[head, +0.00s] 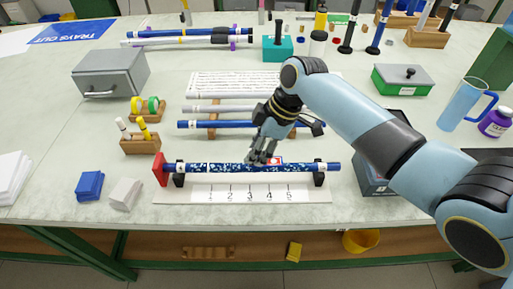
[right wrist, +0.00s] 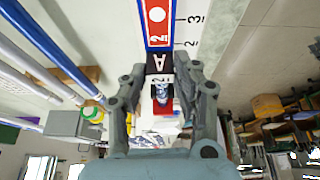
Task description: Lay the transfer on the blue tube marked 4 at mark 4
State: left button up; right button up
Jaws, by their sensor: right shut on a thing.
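The blue tube (head: 305,167) lies level on black supports, its left end at a red stop (head: 160,170). A white scale board (head: 240,192) with marks 1 to 5 lies in front. My right gripper (head: 262,156) is over the tube near mark 4, shut on the transfer. The transfer's red patch with a white disc (head: 275,160) is right of the fingers. In the right wrist view, the red patch (right wrist: 157,16) and a black tab lettered A (right wrist: 159,62) show at the fingertips (right wrist: 162,78). Whether the transfer touches the tube is unclear.
Other tubes (head: 190,125) lie on a wooden rack behind. A wooden block with pens (head: 140,146), a blue block (head: 89,186) and a white block (head: 124,194) are at left. A dark box (head: 370,178) stands close to the tube's right end.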

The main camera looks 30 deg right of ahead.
jog(key=shift+f+b, duration=0.3)
jog(key=shift+f, duration=0.25)
jog(key=shift+p, duration=0.3)
dwell(1.4)
notch_tip(320, 180, up, 5)
jog(key=p, duration=0.5)
jog(key=shift+f, duration=0.1)
notch_tip(320, 180, up, 2)
jog(key=shift+r+p, duration=0.1)
jog(key=shift+p, duration=0.7)
